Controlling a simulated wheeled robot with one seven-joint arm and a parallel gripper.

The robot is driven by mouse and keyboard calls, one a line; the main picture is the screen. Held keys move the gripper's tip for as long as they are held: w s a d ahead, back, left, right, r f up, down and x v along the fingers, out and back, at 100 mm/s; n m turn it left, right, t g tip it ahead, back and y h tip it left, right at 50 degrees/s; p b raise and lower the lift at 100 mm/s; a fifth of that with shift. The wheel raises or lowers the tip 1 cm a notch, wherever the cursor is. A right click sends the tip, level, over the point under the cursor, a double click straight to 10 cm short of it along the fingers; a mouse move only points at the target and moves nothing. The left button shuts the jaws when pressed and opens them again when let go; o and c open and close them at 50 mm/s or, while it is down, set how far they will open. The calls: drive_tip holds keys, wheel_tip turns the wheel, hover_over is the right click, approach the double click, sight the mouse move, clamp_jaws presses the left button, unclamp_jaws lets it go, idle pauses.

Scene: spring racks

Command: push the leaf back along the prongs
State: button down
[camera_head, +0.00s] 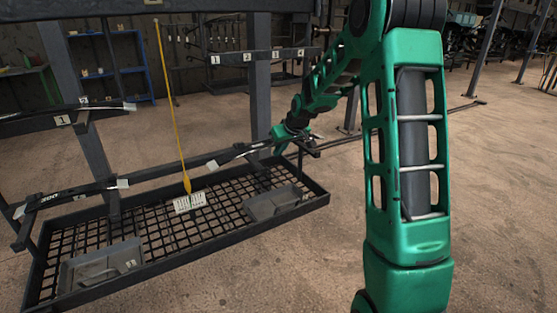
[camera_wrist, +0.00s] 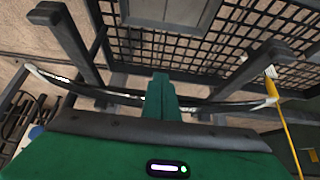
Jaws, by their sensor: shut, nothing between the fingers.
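The leaf (camera_wrist: 215,106) is a long dark curved spring strip with pale ends. In the wrist view it lies across two grey prongs, the left prong (camera_wrist: 68,38) and the right prong (camera_wrist: 250,68). In the head view part of the leaf (camera_head: 240,152) shows with its white left end; my arm hides some of the rest. My gripper (camera_wrist: 160,84) is shut and empty. Its green fingers cross the middle of the leaf in the wrist view and hide that part; I cannot tell whether they touch it.
Another leaf (camera_head: 75,191) rests on the rack at the left, with one more (camera_head: 60,115) above it. A yellow rod (camera_head: 171,92) hangs in front of the rack. Below is a mesh tray (camera_head: 150,236) with grey bins (camera_head: 102,267).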

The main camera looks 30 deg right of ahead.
drive_tip(key=shift+s+d, duration=0.1)
drive_tip(key=shift+s, duration=1.65)
drive_tip(key=s+a+r+m+g, duration=0.2)
drive_tip(key=s+m+g, duration=0.1)
drive_tip(key=s, duration=1.9)
drive_tip(key=s+a+r+m+g, duration=0.2)
drive_tip(key=s+m+g, duration=0.1)
drive_tip(key=s, duration=2)
drive_tip(key=shift+r+m+g, duration=0.25)
drive_tip(key=shift+m+g, duration=0.15)
